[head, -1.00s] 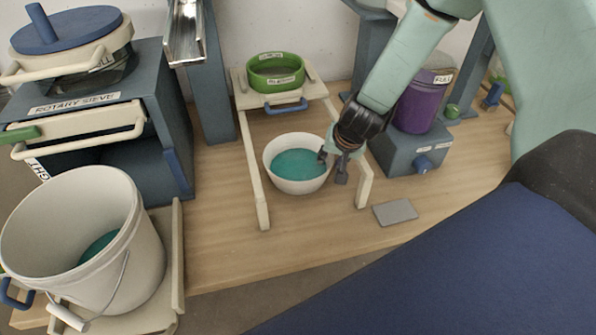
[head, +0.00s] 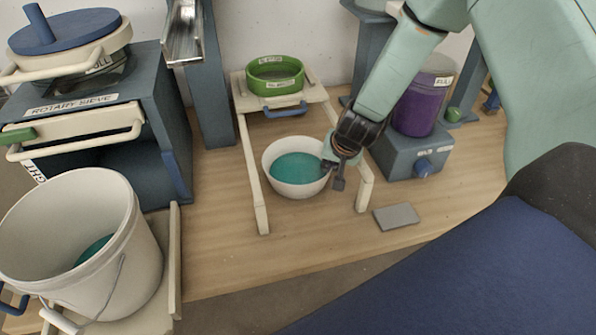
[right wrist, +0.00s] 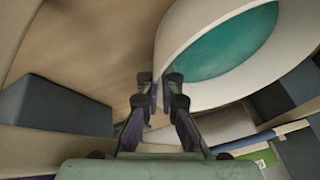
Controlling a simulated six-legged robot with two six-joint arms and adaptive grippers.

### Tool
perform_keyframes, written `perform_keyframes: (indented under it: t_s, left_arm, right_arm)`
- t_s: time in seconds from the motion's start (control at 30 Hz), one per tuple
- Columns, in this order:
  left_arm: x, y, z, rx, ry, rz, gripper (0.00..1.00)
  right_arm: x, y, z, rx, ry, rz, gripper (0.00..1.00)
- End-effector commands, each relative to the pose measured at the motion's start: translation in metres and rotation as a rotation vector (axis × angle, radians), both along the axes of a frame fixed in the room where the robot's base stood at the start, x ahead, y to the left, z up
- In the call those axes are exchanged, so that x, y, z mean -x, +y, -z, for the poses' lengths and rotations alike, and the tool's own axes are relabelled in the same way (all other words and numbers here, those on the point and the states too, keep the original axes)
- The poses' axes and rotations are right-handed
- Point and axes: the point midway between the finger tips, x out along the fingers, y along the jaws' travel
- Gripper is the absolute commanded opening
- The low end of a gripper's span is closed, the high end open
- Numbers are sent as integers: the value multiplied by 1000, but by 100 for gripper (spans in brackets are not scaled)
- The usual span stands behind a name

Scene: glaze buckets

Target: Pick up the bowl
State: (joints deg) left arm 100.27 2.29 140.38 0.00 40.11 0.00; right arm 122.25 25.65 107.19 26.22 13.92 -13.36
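The white bowl (head: 297,191), with teal glaze (head: 297,167) in it, stands upright on the wooden table between two cream rails. It also shows at the upper right of the right wrist view (right wrist: 176,58). My right gripper (head: 333,176) is at the bowl's right rim. One finger is at the inner side and the other hangs outside the wall. In the right wrist view its fingers (right wrist: 160,92) are close together, with the bowl's edge between them. It appears shut on the rim. My left gripper is not in view.
A green sieve (head: 275,85) sits on the cream stand behind the bowl. A large white bucket (head: 75,255) is at the front left, beside the rotary sieve (head: 100,130). A purple container (head: 415,112) stands on a blue-grey base at right. A grey plate (head: 397,216) lies on the table.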

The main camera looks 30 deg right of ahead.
Motion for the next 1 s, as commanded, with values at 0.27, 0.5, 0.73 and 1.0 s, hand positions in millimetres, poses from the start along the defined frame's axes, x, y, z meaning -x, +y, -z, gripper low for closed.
perform_keyframes:
  t_s: [0.27,0.5,0.73,1.0]
  left_arm:
    - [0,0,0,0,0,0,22]
    - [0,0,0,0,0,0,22]
    - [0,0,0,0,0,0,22]
    - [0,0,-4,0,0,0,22]
  right_arm:
    - [0,0,0,0,-1,-1,0]
    - [0,0,-1,0,-1,-1,0]
    - [-2,0,-2,1,-4,0,0]
    - [-1,0,-7,0,-4,0,0]
